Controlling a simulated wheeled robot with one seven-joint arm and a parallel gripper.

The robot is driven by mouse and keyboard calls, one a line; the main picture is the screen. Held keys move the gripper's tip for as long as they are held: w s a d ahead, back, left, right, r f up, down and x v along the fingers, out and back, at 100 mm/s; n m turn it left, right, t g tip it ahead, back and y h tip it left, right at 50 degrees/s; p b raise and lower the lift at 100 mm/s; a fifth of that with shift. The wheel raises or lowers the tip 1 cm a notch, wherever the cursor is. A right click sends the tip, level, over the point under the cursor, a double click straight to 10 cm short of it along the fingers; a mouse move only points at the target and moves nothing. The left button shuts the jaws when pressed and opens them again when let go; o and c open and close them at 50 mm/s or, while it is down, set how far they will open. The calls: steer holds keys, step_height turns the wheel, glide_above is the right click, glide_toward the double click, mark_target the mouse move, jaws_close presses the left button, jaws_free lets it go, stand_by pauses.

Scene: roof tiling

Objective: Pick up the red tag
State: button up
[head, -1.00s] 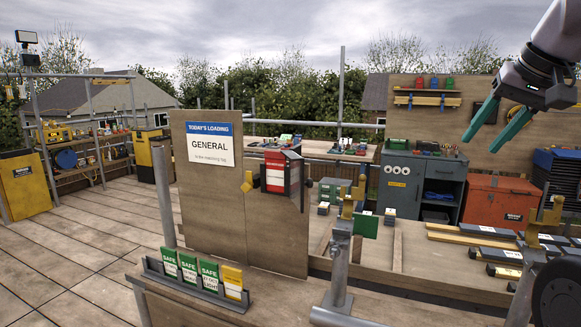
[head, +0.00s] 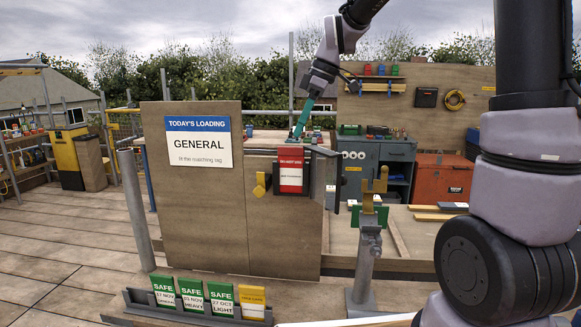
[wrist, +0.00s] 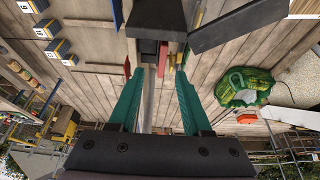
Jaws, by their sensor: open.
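The red tag (head: 291,172), with a white lower panel, stands upright in a dark holder (head: 315,180) at the right edge of the plywood board. My gripper (head: 298,136) has teal fingers and is above and behind the tag, pointing down. In the wrist view the fingers (wrist: 161,72) are apart, with nothing held between them. A thin red edge (wrist: 127,67) shows just outside the left finger there. Another narrow red and yellow strip lies near the right fingertip. I cannot tell which of these is the tag.
The board carries a TODAY'S LOADING GENERAL sign (head: 198,142) and a yellow bracket (head: 261,184). Green SAFE tags (head: 191,295) and a yellow tag (head: 252,301) stand in a front rack. A post with a yellow hook (head: 374,190) stands right of the holder.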

mark_target(291, 148)
steer(key=x, duration=0.6)
steer(key=shift+s+a+f, duration=0.15)
steer(key=shift+f, duration=0.25)
jaws_close()
